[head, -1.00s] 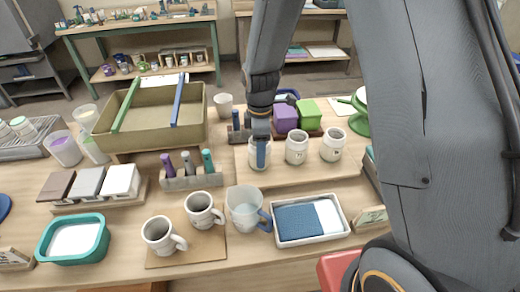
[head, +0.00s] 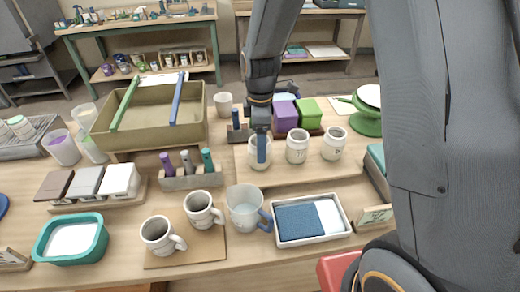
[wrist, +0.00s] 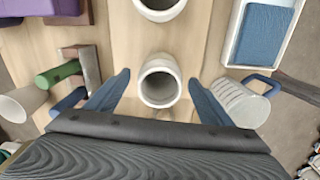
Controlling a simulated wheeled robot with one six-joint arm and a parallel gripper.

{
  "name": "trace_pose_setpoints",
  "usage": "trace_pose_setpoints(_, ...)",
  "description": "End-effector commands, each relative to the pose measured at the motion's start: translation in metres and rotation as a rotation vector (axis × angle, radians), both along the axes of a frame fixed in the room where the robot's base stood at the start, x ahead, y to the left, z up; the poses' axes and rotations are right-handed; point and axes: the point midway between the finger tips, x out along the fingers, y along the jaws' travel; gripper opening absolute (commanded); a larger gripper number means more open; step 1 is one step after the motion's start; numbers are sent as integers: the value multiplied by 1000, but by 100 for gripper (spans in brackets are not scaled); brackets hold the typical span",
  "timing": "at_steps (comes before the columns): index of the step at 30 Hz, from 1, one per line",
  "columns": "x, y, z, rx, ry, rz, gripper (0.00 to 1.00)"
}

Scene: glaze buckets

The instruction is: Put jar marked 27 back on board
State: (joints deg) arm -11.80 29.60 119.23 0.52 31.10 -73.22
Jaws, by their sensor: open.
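Three white jars stand upright on the pale wooden board at the right of the table: a left jar (head: 254,163), a middle jar (head: 297,147) and a right jar (head: 333,144). The middle and right jars carry small dark marks that I cannot read surely; the left jar's mark is hidden. My gripper (head: 261,152) is at the left jar, with a blue finger in front of it. In the wrist view, my gripper (wrist: 159,76) is open, with the left jar (wrist: 160,84) between its fingers and apart from both. The board (head: 300,175) has bare room in front of the jars.
A clear jug (head: 245,208) and a tray with a blue sponge-like block (head: 298,221) stand in front of the board. Purple (head: 285,116) and green (head: 308,111) blocks stand behind it. Two mugs (head: 160,236) and a tool holder (head: 191,179) are to the left.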

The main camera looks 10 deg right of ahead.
Motion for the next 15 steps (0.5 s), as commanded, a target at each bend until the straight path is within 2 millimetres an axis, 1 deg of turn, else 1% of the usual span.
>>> trace_pose_setpoints(1,2,0,9,2,-5,0,75)
trace_pose_setpoints(9,2,0,56,1,-5,1,75)
trace_pose_setpoints(15,1,0,81,1,-2,1,75)
